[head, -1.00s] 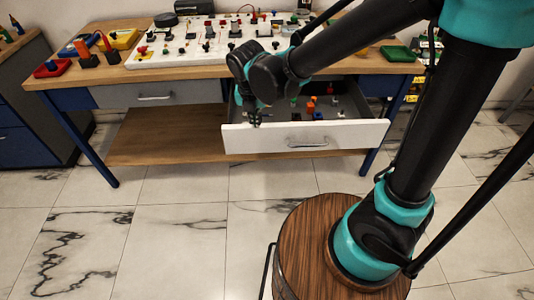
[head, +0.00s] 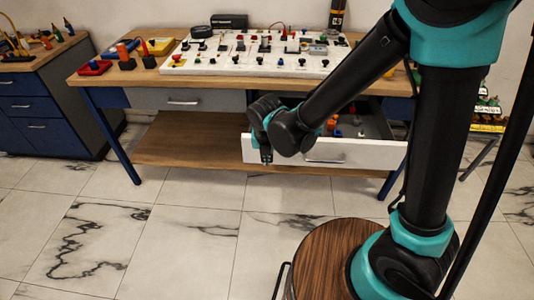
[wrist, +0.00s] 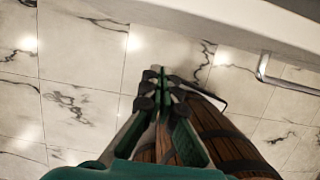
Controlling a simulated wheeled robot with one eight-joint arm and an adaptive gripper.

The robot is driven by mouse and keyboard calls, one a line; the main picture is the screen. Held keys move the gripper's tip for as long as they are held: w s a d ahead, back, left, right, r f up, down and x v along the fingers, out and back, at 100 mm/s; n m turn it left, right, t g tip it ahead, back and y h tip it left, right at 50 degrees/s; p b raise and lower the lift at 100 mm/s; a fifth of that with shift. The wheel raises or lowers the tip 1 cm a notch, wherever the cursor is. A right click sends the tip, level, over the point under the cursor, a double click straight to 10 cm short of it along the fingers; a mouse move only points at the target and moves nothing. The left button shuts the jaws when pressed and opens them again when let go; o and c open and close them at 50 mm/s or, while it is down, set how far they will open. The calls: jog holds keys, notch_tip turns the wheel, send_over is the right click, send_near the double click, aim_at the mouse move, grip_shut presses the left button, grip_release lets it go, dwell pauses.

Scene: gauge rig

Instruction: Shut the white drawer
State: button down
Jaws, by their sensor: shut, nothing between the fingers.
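The white drawer (head: 370,155) under the right part of the workbench is pulled out, with several small coloured items inside. Its handle (head: 325,158) is on the front face; in the wrist view the handle (wrist: 263,68) shows at the right and the drawer front (wrist: 240,25) crosses the top. My gripper (head: 266,157) points down in front of the left part of the drawer front. In the wrist view my gripper (wrist: 160,76) has its fingers together and empty, over the floor. I cannot tell whether it touches the drawer front.
A wooden workbench (head: 160,80) carries a white panel (head: 215,64) of knobs and switches. A grey drawer (head: 205,100) to the left is shut. A blue cabinet (head: 45,105) stands at the far left.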

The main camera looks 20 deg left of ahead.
jog(key=w, duration=0.1)
jog(key=w+f, duration=0.1)
jog(key=w, duration=0.1)
jog(key=w+a, duration=0.1)
jog(key=shift+w+f, duration=0.15)
jog(key=shift+f, duration=0.1)
